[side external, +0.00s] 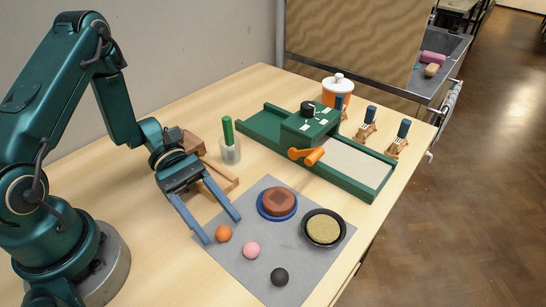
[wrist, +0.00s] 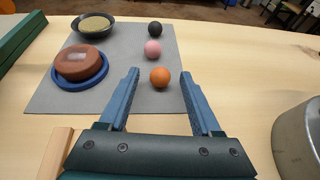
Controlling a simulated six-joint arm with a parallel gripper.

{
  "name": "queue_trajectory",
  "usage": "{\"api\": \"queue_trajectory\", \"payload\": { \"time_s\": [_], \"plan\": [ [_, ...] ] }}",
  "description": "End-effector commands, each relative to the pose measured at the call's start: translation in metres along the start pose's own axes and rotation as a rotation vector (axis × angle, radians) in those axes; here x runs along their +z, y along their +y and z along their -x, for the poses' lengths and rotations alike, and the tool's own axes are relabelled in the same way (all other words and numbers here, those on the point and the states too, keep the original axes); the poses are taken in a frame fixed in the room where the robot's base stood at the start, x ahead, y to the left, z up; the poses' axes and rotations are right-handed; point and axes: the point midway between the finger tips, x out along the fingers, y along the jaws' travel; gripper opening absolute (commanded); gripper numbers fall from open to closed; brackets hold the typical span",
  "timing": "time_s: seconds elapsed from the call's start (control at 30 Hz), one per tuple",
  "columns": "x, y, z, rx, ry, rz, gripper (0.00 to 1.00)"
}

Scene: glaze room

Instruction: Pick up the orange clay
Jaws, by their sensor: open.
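The orange clay (side external: 223,233) is a small ball on the left edge of the grey mat (side external: 262,268). In the wrist view the orange clay (wrist: 160,77) shows ahead, between the lines of my two fingers and near their tips. My gripper (side external: 222,229) has blue fingers spread wide and empty. It also shows in the wrist view (wrist: 158,76). I cannot tell whether a finger touches the ball. A pink ball (side external: 251,250) and a black ball (side external: 279,277) lie on the mat in a row beyond the orange one.
A reddish-brown block (side external: 278,200) sits on a blue dish (side external: 262,210), beside a black bowl of grainy material (side external: 323,229). A green slab roller (side external: 330,150) stands behind, with a green-handled tool in a clear cup (side external: 230,152). The table's front left is bare.

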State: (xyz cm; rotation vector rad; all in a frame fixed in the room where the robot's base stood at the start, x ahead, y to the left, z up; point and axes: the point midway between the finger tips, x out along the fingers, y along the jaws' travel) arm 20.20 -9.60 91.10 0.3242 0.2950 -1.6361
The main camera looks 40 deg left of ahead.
Motion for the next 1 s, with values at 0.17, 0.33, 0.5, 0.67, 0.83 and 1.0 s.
{"api": "queue_trajectory", "payload": {
  "time_s": [0.17, 0.33, 0.5, 0.67, 0.83, 1.0],
  "plan": [
    [-0.0002, -0.0013, -0.0116, -0.003, 0.001, 0.002, 0.65],
    [-0.0003, -0.001, -0.0118, -0.001, 0.003, 0.002, 0.65],
    [-0.0002, -0.0009, -0.0116, -0.001, 0.003, 0.001, 0.19],
    [-0.0001, -0.0009, -0.0115, -0.001, 0.002, 0.001, 0.0],
    [0.0, -0.0009, -0.0114, -0.001, 0.002, 0.001, 0.0],
    [0.0032, -0.0006, -0.0099, 0.0, 0.003, 0.0, 0.0]
  ]
}}
